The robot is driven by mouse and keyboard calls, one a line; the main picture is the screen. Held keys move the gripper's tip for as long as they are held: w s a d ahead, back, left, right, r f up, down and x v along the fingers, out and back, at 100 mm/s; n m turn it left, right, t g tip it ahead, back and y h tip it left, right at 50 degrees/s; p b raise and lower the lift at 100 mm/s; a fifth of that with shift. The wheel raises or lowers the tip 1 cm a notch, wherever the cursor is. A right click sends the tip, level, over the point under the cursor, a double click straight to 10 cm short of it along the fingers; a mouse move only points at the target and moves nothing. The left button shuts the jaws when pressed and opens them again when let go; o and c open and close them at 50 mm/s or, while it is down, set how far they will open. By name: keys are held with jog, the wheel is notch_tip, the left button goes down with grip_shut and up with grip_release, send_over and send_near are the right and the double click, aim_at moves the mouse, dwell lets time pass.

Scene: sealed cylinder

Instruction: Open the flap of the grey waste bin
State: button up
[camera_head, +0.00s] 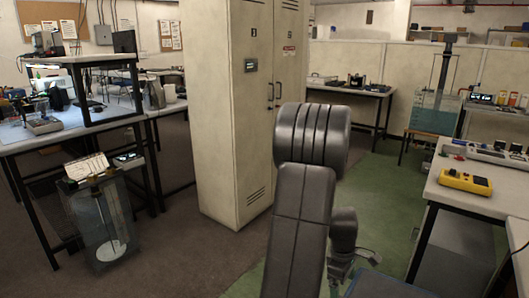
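I cannot pick out a grey waste bin or its flap for sure.
A tall cream cabinet (236,110) stands behind my arm, left of centre. A clear tank (104,225) stands on the floor at left. A workbench (470,187) with a yellow meter (465,182) is at right. Green floor (385,205) lies open between cabinet and bench.

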jog(key=shift+w+a+f+g+h+b, duration=0.15)
jog(key=shift+f+g+h+b, duration=0.15)
jog(key=shift+f+b, duration=0.7)
jog(key=shift+w+a+f+g+h+b, duration=0.1)
jog(key=shift+a+f+g+h+b, duration=0.2)
jog(key=shift+f+b, duration=0.65)
jog(key=shift+w+a+f+g+h+b, duration=0.15)
jog(key=shift+f+h+b, duration=0.25)
jog(key=shift+f+b, duration=0.6)
